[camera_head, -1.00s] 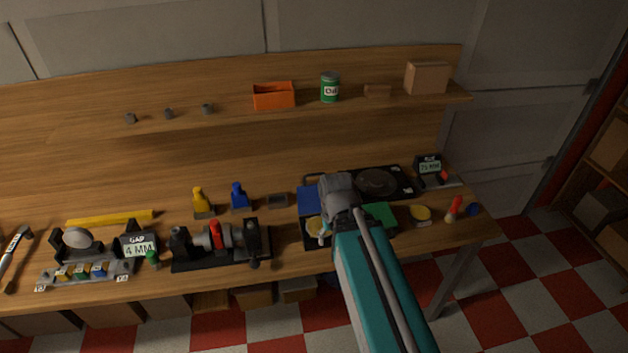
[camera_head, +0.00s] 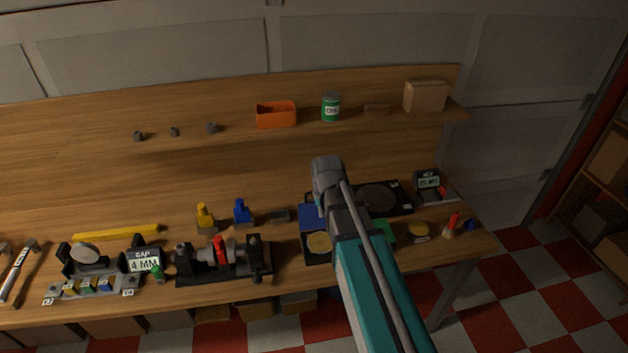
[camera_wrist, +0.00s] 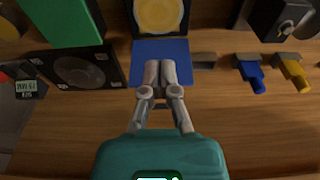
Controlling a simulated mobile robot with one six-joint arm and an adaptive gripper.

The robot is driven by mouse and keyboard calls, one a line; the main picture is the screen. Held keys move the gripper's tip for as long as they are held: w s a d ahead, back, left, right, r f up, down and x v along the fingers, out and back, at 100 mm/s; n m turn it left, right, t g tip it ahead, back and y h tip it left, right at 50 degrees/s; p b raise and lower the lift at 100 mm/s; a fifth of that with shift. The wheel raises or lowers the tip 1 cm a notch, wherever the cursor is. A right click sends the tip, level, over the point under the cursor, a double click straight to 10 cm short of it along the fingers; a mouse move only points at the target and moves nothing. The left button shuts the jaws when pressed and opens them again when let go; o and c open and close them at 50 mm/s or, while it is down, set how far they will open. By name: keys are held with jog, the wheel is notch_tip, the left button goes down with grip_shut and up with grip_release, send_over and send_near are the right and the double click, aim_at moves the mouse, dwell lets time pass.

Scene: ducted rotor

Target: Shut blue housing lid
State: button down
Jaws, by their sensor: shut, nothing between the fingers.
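The blue lid (camera_head: 309,216) lies at the back of a black housing (camera_head: 310,256) on the bench, folded away from its opening. The opening is uncovered, and a round yellow disc (camera_head: 319,243) shows inside. In the wrist view the blue lid (camera_wrist: 178,50) is a flat panel beside the housing with the yellow disc (camera_wrist: 159,12). My gripper (camera_wrist: 161,68) is shut and empty, its fingertips over the lid's edge farther from the housing. I cannot tell whether they touch it. In the head view my arm hides part of the lid and housing.
A green block (camera_wrist: 75,20) and a black plate with a round disc (camera_wrist: 82,70) are close to one side of the lid. Blue (camera_head: 242,212) and yellow (camera_head: 205,218) small parts stand to the left. An upper shelf holds an orange bin (camera_head: 276,116) and a green can (camera_head: 331,107).

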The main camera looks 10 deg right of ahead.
jog(key=w+r+t+p, duration=0.1)
jog(key=w+r+p, duration=0.1)
jog(key=w, duration=0.6)
jog(key=w+r+t+p, duration=0.1)
jog(key=w+r, duration=0.3)
jog(key=w, duration=0.4)
jog(key=shift+r+p, duration=0.25)
jog(key=shift+p, duration=0.5)
jog(key=shift+f, duration=0.2)
notch_tip(320, 180, down, 9)
jog(key=b, duration=0.9)
jog(key=shift+s, duration=0.4)
jog(key=shift+s+d, duration=0.1)
jog(key=shift+d, duration=0.05)
